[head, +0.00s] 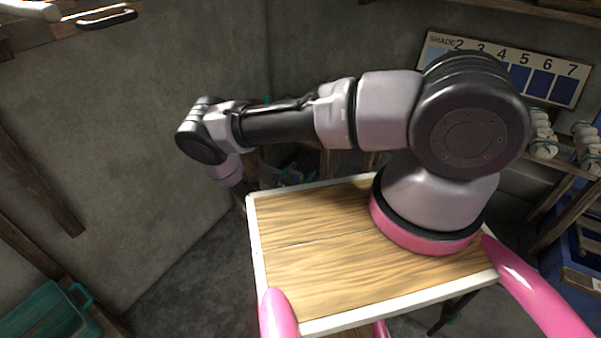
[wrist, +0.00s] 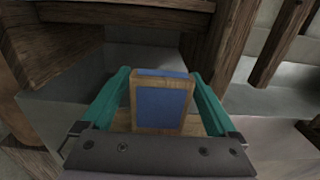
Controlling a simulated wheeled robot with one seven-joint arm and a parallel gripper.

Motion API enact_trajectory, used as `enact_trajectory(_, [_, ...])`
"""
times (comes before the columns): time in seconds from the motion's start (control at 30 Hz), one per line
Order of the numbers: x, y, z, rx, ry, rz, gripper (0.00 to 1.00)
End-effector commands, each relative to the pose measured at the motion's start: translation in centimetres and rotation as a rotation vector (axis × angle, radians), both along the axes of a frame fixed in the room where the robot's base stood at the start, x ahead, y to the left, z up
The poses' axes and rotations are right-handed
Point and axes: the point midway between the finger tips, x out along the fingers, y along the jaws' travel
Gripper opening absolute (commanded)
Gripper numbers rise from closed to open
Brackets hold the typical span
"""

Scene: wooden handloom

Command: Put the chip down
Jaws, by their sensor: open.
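The chip (wrist: 161,106) shows in the wrist view as a blue panel in a light wooden frame. It stands upright between the two teal fingers of my gripper (wrist: 164,95). The fingers are open, with a narrow gap visible near the chip's sides. A light wooden surface shows beside the chip's lower edge; its exact contact with the chip is hidden by the gripper's dark bracket. In the head view my arm reaches to the left and down past the wooden tabletop, and the chip and fingertips are hidden there.
In the wrist view a dark wooden beam (wrist: 125,14) crosses above, with wooden posts (wrist: 236,45) at the right. In the head view a shade board (head: 545,80) with numbered blue swatches hangs on the back wall. A teal crate (head: 48,312) sits at the lower left.

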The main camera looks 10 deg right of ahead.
Motion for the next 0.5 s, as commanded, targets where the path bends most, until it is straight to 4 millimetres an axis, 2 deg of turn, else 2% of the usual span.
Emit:
enact_trajectory(0.17, [-0.1, 0.1, 0.3, 0.000, 0.000, 0.000, 0.94])
enact_trajectory(0.27, [-1.0, 1.1, 0.3, 0.000, 0.001, 0.004, 0.94])
enact_trajectory(0.5, [-4.7, 4.8, 0.3, 0.001, 0.001, 0.005, 0.94])
